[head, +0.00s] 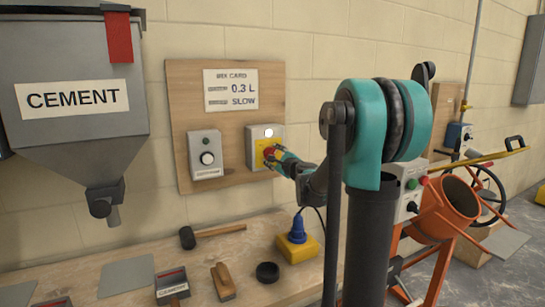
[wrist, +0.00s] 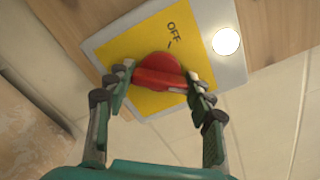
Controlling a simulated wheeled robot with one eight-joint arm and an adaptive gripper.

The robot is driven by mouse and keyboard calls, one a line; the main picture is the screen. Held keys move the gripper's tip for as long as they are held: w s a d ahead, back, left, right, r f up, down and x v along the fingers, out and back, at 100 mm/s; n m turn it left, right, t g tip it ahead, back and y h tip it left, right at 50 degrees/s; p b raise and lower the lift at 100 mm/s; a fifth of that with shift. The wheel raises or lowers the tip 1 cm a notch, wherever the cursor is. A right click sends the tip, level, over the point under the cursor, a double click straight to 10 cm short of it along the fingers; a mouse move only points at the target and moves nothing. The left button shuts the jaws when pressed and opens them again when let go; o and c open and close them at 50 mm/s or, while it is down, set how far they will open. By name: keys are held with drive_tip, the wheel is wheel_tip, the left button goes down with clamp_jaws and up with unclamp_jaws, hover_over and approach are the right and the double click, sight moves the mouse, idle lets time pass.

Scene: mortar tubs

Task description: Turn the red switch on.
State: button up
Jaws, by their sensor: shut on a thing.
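The red switch (wrist: 158,68) is a round knob with a raised grip bar on a yellow plate (wrist: 120,48) in the wrist view. The word OFF stands by its upper edge, with a short dark mark between; I cannot tell a pointer on the knob. My gripper (wrist: 160,75) is shut on the knob, one finger on each side of the bar. In the head view the red switch (head: 268,152) is on a grey box (head: 251,146) on a wooden wall board, partly hidden by my gripper (head: 273,157). A round white lamp (head: 268,132) on the box looks bright.
A grey box with a dial (head: 206,158) is left of the switch box, below a mix card (head: 230,90). A cement hopper (head: 70,90) hangs at left. Tools and a yellow-blue plug unit (head: 297,240) are on the bench below. An orange mixer (head: 447,210) stands at right.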

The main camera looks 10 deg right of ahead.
drive_tip(key=shift+m, duration=0.7)
drive_tip(key=o, duration=1.2)
drive_tip(key=shift+c, duration=0.2)
drive_tip(key=shift+s, duration=0.1)
drive_tip(key=v, duration=1.1)
drive_tip(key=shift+s, duration=0.35)
drive_tip(key=shift+d, duration=0.15)
